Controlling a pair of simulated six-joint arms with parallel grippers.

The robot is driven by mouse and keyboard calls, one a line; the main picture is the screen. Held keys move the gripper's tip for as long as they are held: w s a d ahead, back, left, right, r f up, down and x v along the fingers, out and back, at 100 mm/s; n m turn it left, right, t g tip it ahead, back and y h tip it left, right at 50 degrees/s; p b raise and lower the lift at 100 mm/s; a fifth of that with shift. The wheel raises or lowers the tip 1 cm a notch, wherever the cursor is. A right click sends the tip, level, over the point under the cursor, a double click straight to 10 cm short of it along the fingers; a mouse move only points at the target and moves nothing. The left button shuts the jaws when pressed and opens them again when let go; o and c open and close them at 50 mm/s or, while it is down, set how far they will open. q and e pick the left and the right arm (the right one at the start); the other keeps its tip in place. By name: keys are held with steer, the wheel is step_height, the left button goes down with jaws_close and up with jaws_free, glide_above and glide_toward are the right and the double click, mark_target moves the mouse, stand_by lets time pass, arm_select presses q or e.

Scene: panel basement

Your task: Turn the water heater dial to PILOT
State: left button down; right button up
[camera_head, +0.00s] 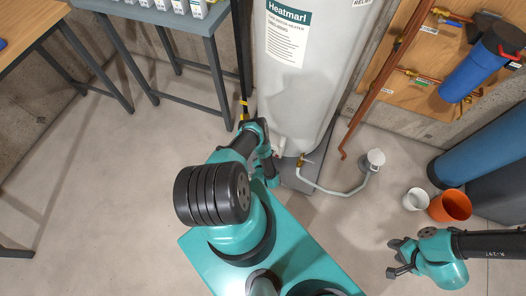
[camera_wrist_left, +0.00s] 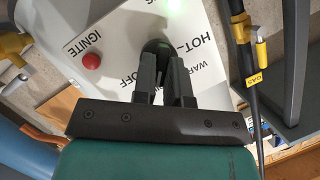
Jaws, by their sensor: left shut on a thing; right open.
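The white water heater (camera_head: 305,105) stands at the top centre of the head view. In the left wrist view its white control plate (camera_wrist_left: 112,32) carries the words IGNITE, OFF, WAR and HOT. The black dial (camera_wrist_left: 153,46) sits on this plate. My left gripper (camera_wrist_left: 162,66) is shut on the dial, and its fingers hide part of it. I cannot read a PILOT mark or see where the dial points. In the head view my left arm reaches to the heater's lower front, and the dial is hidden there. My right gripper (camera_head: 396,258) is open and empty above the floor.
A red button (camera_wrist_left: 91,62) and a green glow lie near the dial. A yellow GAS tag (camera_wrist_left: 257,77) hangs on a dark pipe. A white cup (camera_head: 415,199) and an orange bucket (camera_head: 450,206) stand at right.

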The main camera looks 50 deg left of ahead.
arm_select(q)
steer(key=shift+w+a+r, duration=0.15)
steer(key=shift+w, duration=0.1)
steer(key=c, duration=1.2)
jaws_free()
steer(key=shift+o, duration=0.2)
steer(key=shift+s, duration=0.15)
